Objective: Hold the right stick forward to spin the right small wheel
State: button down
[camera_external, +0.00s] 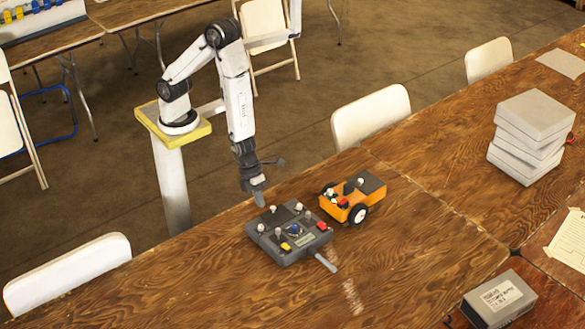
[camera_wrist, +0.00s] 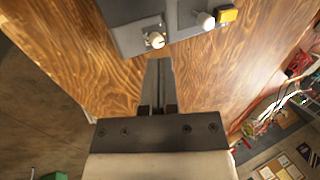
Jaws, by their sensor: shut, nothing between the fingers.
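A dark grey control box (camera_external: 283,256) lies on the wooden table. It carries several white-knobbed sticks, a yellow button (camera_external: 286,247), a red button and a blue part. In the wrist view the box (camera_wrist: 128,38) is cut off at the top, with one white-knobbed stick (camera_wrist: 155,40) near its edge and another stick (camera_wrist: 206,20) beside the yellow button. An orange wheeled vehicle (camera_external: 343,208) stands right of the box; one white-hubbed wheel (camera_external: 358,214) shows. My gripper (camera_external: 260,201) is shut and empty, pointing down by the box's back edge. Its fingertips (camera_wrist: 158,62) appear just below the nearest knob, apparently apart from it.
A grey strip (camera_external: 325,263) sticks out of the box's front side. A stack of grey boxes (camera_external: 527,135) stands at the back right, and a labelled dark box (camera_external: 499,299) lies at the front right. White chairs (camera_external: 371,116) line the far table edge. The table left of the control box is clear.

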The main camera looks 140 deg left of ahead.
aim_at(278, 234)
jog(key=x, duration=0.5)
jog(key=shift+s, duration=0.1)
jog(key=shift+w+f, duration=0.2)
jog(key=shift+w, duration=0.15)
jog(key=shift+w+r, duration=0.1)
jog(key=shift+w, duration=1.65)
